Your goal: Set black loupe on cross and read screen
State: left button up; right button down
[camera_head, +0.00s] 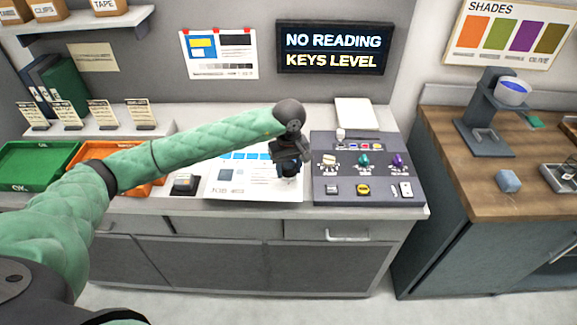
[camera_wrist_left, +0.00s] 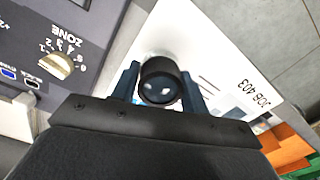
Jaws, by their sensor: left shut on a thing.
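My left gripper (camera_head: 289,163) is over the right part of the white job sheet (camera_head: 250,190) on the counter. In the left wrist view its two fingers (camera_wrist_left: 160,86) are shut on the black loupe (camera_wrist_left: 160,80), a short dark cylinder with a glassy top. In the head view the loupe (camera_head: 289,170) is mostly hidden by the gripper. I cannot tell whether it touches the sheet, and no cross shows. The screen (camera_head: 334,48) on the back wall reads "NO READING" and "KEYS LEVEL". My right gripper is not in view.
A grey console (camera_head: 367,192) with cream, green and purple knobs stands right of the sheet. A small dark device (camera_head: 185,184) sits left of it. Orange (camera_head: 90,152) and green (camera_head: 35,160) trays lie farther left. A wooden bench (camera_head: 500,195) stands at right.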

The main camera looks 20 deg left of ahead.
pick_arm(q)
jog(key=shift+a+f, duration=0.1)
jog(key=shift+f, duration=0.7)
jog(key=shift+b, duration=0.7)
jog(key=shift+f+b, duration=0.3)
jog(key=shift+b, duration=0.15)
dwell(0.6)
jog(key=shift+r, duration=0.15)
dwell(0.6)
jog(key=shift+r+b, duration=0.5)
jog(key=shift+r, duration=0.9)
dwell(0.5)
